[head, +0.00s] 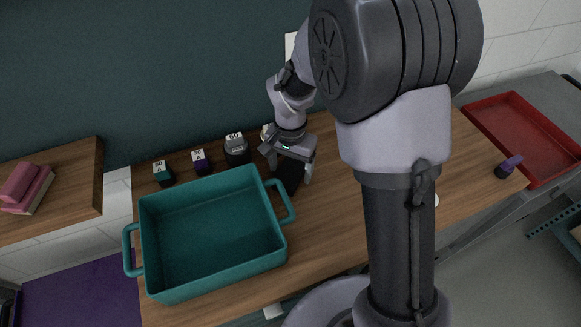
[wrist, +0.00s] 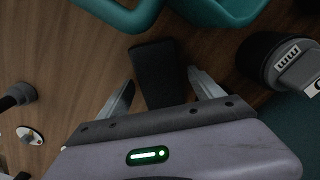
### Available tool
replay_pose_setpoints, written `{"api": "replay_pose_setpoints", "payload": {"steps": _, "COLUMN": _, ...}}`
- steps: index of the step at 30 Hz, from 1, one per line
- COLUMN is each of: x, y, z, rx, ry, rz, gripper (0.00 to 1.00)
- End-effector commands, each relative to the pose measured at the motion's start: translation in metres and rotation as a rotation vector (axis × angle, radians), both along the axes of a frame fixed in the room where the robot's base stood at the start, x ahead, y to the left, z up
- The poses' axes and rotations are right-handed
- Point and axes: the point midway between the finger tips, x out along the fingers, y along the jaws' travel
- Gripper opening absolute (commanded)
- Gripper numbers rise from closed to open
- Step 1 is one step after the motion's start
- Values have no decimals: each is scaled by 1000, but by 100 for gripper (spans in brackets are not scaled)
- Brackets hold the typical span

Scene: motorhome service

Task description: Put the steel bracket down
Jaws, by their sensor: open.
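My gripper (head: 289,172) is low over the wooden bench, just right of the teal bin, with its fingers spread. In the wrist view my gripper (wrist: 162,90) is open, with a finger on each side of a dark flat block (wrist: 157,68). Gaps show between the block and both fingers. The dark block (head: 289,184) also shows below the gripper in the head view. I cannot tell whether this block is the steel bracket; nothing else in view is clearly a bracket. My arm hides part of the bench.
The teal bin (head: 213,283) stands empty at the left of the bench (head: 330,215). Several labelled weights, one a grey weight (head: 236,150), stand along the back. A red tray (head: 535,135) is at the right, near a purple-topped object (head: 508,167). A small metal piece (wrist: 29,135) lies nearby.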

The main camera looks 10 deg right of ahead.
Motion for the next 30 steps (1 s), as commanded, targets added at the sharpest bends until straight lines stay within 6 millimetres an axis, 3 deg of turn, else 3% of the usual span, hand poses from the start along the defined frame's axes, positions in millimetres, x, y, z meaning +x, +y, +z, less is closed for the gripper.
{"api": "replay_pose_setpoints", "payload": {"steps": 10, "x": 1, "y": 0, "z": 90, "rx": 0, "ry": -4, "rz": 1, "gripper": 76}}
{"api": "replay_pose_setpoints", "payload": {"steps": 17, "x": -1, "y": 0, "z": 124, "rx": 1, "ry": -6, "rz": 1, "gripper": 76}}
{"api": "replay_pose_setpoints", "payload": {"steps": 19, "x": -9, "y": -2, "z": 142, "rx": 14, "ry": -32, "rz": 8, "gripper": 76}}
{"api": "replay_pose_setpoints", "payload": {"steps": 22, "x": -42, "y": -9, "z": 189, "rx": 52, "ry": -130, "rz": 41, "gripper": 76}}
{"api": "replay_pose_setpoints", "payload": {"steps": 24, "x": -78, "y": -14, "z": 220, "rx": 80, "ry": -219, "rz": 76, "gripper": 76}}
{"api": "replay_pose_setpoints", "payload": {"steps": 27, "x": -127, "y": -17, "z": 247, "rx": 107, "ry": -344, "rz": 125, "gripper": 76}}
{"api": "replay_pose_setpoints", "payload": {"steps": 30, "x": -165, "y": -17, "z": 255, "rx": 117, "ry": -444, "rz": 166, "gripper": 76}}
